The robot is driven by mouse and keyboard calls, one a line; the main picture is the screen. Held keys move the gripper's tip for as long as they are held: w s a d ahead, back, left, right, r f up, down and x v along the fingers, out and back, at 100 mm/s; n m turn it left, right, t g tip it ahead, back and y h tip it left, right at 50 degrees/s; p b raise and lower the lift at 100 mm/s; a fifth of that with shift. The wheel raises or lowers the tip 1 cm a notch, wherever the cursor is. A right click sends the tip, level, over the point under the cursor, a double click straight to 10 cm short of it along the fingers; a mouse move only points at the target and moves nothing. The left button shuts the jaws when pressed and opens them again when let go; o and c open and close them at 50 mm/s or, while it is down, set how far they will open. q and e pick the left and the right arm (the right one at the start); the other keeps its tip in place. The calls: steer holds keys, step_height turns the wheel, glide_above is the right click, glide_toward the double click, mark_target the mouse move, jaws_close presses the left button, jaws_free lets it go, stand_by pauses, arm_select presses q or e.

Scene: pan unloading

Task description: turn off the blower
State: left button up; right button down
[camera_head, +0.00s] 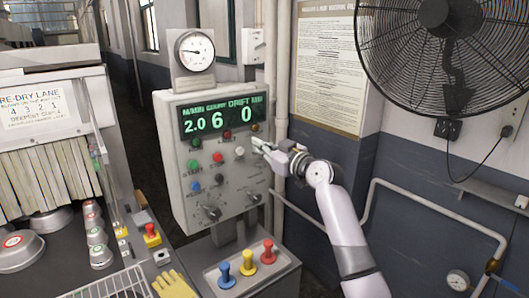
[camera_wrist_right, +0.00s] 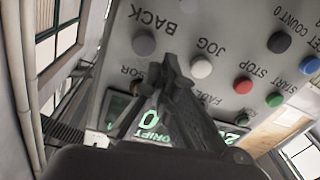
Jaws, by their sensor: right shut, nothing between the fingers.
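The grey control panel (camera_head: 180,190) has a lit green display and coloured buttons. Its white JOG button (camera_head: 240,151), red STOP button (camera_head: 217,157) and green START button (camera_head: 193,165) show in a row. My right gripper (camera_head: 261,146) is shut and empty, at the panel's right side, right of the JOG button. In the right wrist view its fingertips (camera_wrist_right: 168,62) lie between the grey BACK button (camera_wrist_right: 144,43) and the JOG button (camera_wrist_right: 201,68). Contact cannot be told. A black fan (camera_head: 447,50) hangs at upper right. I read no blower label. My left gripper is out of view.
A round gauge (camera_head: 195,50) tops the panel. Below it, a tray (camera_head: 207,280) holds blue, yellow and red knobs. Left are metal pans (camera_head: 20,250) and a yellow glove (camera_head: 175,285). A wall box (camera_head: 253,46) and pipes stand behind, right of the gauge.

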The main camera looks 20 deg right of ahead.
mark_target(259, 165)
steer(key=f, duration=0.2)
steer(key=d+f+p, duration=0.1)
steer(key=shift+s+f, duration=0.2)
steer(key=shift+f, duration=0.15)
